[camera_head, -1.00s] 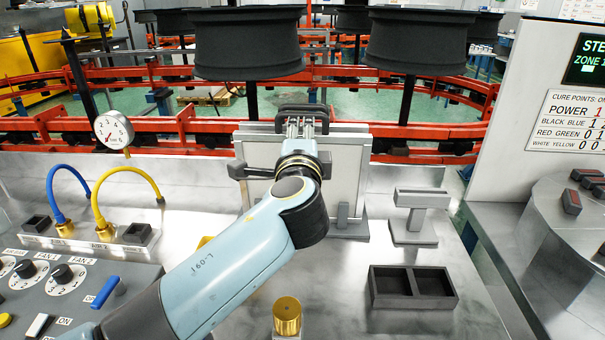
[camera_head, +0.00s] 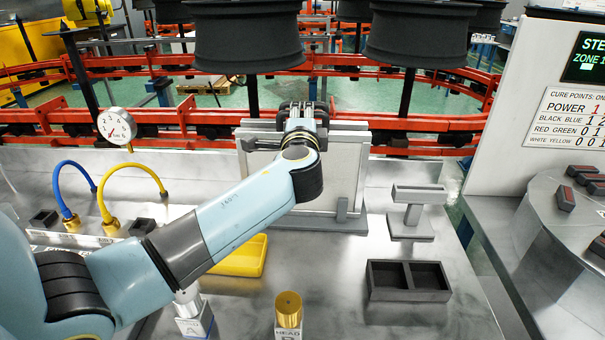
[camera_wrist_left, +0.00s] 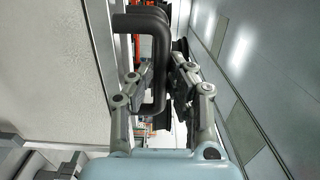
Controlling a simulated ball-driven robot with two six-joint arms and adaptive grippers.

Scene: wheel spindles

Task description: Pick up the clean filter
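The filter (camera_head: 345,170) is a pale panel in a grey frame. It stands upright in a grey holder at the back of the bench, and my left arm covers part of it. In the left wrist view the pale panel (camera_wrist_left: 55,70) fills the left side, with a dark U-shaped handle (camera_wrist_left: 159,50) on its edge. My left gripper (camera_head: 300,112) is at the filter's top edge. In the wrist view its fingers (camera_wrist_left: 163,75) lie on either side of the handle's bar and look apart, not clearly clamped on it. My right gripper is not in view.
A grey stand (camera_head: 410,210) and a dark two-compartment tray (camera_head: 408,297) are to the right. A yellow tray (camera_head: 240,257), a brass-topped block (camera_head: 288,310) and blue and yellow hoses are nearer or left. Dark wheels (camera_head: 248,40) hang behind.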

